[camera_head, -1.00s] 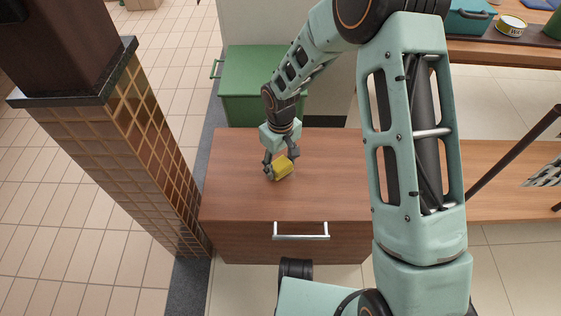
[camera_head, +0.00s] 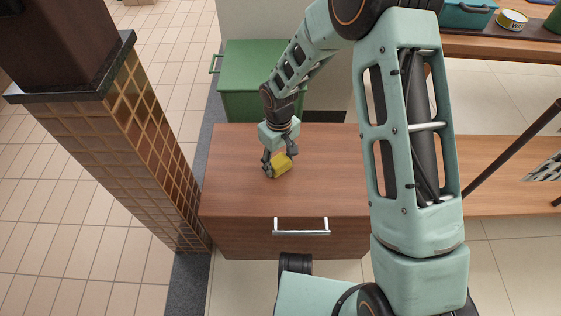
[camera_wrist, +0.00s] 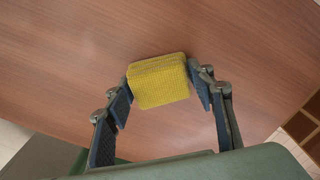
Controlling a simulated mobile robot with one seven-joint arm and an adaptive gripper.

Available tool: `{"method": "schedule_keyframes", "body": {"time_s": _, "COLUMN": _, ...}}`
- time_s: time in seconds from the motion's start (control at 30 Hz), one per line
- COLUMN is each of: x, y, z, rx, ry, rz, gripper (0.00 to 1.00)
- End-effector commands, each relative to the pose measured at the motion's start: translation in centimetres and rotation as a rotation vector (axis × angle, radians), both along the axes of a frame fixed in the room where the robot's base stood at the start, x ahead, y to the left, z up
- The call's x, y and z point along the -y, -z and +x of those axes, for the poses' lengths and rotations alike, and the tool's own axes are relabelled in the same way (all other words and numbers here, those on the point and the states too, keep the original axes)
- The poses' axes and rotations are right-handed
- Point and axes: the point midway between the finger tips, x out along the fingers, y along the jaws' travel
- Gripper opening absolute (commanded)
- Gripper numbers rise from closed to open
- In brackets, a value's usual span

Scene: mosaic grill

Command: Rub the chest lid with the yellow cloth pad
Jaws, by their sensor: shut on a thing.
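The chest is a brown wooden box with a flat lid (camera_head: 235,185) and a silver handle on its front, in the middle of the head view. The lid's wood surface (camera_wrist: 230,35) fills most of the wrist view. My gripper (camera_head: 280,165) is over the left-middle part of the lid. It is shut on the yellow cloth pad (camera_wrist: 158,80), with one finger on each side of it. The pad (camera_head: 282,164) is at the lid's surface or just above it; I cannot tell whether it touches.
A tiled pillar (camera_head: 150,140) with a dark ledge stands left of the chest. A green box (camera_head: 250,75) is behind the chest. A wooden shelf unit (camera_head: 500,180) stands at the right, with a tin (camera_head: 513,19) and a teal box (camera_head: 468,18) on its top.

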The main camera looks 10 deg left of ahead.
Motion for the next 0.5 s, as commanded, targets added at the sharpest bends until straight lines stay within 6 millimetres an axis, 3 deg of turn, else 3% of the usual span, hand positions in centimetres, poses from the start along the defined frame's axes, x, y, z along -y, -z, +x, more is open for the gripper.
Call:
{"method": "schedule_keyframes", "body": {"time_s": 0.1, "x": 0.1, "y": -2.9, "z": 0.2, "rx": 0.004, "ry": 0.002, "rz": 0.000, "gripper": 0.23}}
{"method": "schedule_keyframes", "body": {"time_s": 0.5, "x": 0.0, "y": -6.2, "z": 0.3, "rx": 0.001, "ry": 0.004, "rz": -0.001, "gripper": 0.23}}
